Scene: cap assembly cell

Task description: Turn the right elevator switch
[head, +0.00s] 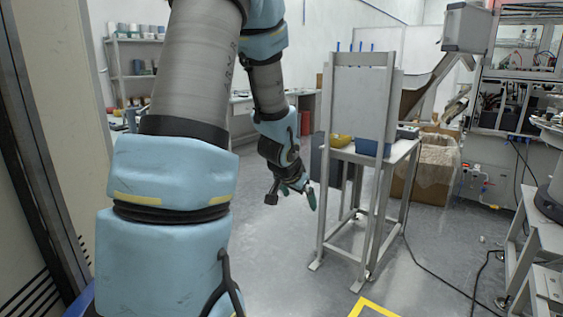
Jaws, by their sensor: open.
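My arm reaches up from the left of the head view and bends back down. My gripper (307,191) hangs in the air near the middle of the view, pointing down and to the right. It is open, and nothing shows between its fingers. It is left of a metal stand and apart from it as seen here. I cannot make out the right elevator switch in this view.
A metal stand (379,157) with a grey upright panel (358,100) holds a blue bin (372,148) and a yellow bin (341,140). A cardboard box (436,170) and machinery (520,105) stand at right. Cables cross the floor. A shelf (134,70) is behind.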

